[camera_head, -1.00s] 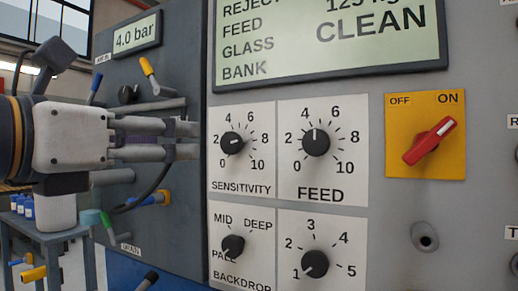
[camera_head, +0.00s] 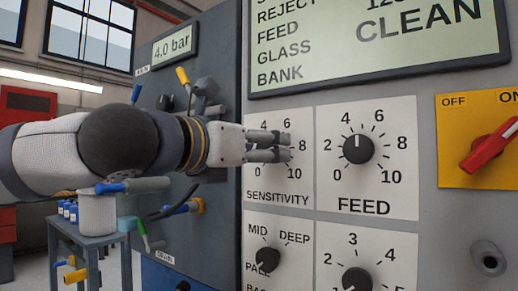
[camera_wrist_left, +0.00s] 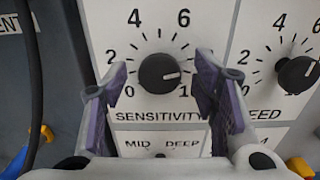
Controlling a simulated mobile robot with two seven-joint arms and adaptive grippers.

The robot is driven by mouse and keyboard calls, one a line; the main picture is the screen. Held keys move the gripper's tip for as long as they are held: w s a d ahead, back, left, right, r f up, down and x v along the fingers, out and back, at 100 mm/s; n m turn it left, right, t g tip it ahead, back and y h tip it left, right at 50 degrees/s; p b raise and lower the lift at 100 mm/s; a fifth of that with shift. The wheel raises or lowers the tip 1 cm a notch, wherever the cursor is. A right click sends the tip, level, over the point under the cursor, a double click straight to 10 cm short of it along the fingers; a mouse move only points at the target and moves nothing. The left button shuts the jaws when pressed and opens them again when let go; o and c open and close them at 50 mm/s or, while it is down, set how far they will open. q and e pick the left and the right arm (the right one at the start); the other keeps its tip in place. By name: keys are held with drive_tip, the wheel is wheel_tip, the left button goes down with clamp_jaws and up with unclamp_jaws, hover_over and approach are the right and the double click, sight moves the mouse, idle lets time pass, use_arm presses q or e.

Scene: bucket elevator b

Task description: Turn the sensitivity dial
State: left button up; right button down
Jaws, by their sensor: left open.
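The sensitivity dial (camera_wrist_left: 159,73) is a round black knob with a white pointer line, on a white plate marked 0 to 10. In the left wrist view its pointer aims right and slightly down, toward the high end. In the head view my left gripper hides the knob, and only part of the sensitivity plate (camera_head: 278,198) shows. My left gripper (camera_head: 284,146) reaches in from the left, in front of this plate. In the left wrist view its two purple-padded fingers (camera_wrist_left: 162,95) are open, one on each side of the knob, with gaps to it. My right gripper is not in view.
The feed dial (camera_head: 358,149) is close to the right. The backdrop dial (camera_head: 267,258) is below. A red switch (camera_head: 490,146) on a yellow plate is farther right. A display (camera_head: 375,45) is above. Valves and pipes are on the dark panel at left.

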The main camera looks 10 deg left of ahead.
use_arm(q)
drive_tip(key=shift+c, duration=0.4)
drive_tip(key=c, duration=1.1)
drive_tip(key=shift+a+n, duration=0.1)
drive_tip(key=shift+n, duration=1.2)
drive_tip(key=o, duration=1.2)
